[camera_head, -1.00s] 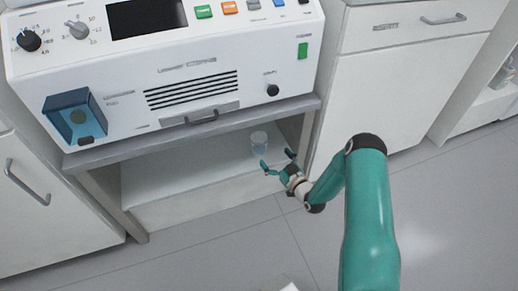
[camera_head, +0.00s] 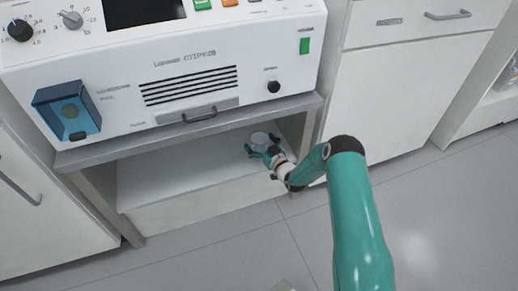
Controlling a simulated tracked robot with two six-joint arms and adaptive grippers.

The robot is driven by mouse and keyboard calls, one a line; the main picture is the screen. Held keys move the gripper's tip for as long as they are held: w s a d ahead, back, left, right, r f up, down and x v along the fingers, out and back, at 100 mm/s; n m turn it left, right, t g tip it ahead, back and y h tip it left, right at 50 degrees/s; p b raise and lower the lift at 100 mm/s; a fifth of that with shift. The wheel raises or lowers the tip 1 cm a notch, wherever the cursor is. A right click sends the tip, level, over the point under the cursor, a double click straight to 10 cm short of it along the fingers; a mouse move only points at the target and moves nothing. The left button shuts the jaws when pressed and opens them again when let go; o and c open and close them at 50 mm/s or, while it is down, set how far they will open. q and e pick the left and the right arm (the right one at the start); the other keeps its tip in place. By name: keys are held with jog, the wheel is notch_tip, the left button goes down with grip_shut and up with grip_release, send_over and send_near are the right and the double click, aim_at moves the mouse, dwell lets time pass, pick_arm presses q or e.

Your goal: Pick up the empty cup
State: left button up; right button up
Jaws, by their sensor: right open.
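A small clear cup (camera_head: 260,138) stands on the shelf (camera_head: 165,188) under the machine, toward the shelf's right side. It looks upright and partly hidden behind my gripper. My right gripper (camera_head: 263,151) is open, with its two teal fingers spread on either side of the cup's near part. I cannot tell whether the fingers touch the cup. My left gripper is not in view.
The white machine (camera_head: 195,125) sits on a grey tabletop edge (camera_head: 190,133) just above the shelf. A table leg (camera_head: 306,138) stands close right of my gripper. White cabinets (camera_head: 395,105) stand on the right. The grey floor (camera_head: 220,235) in front is clear.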

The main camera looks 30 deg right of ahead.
jog(key=c, duration=1.1)
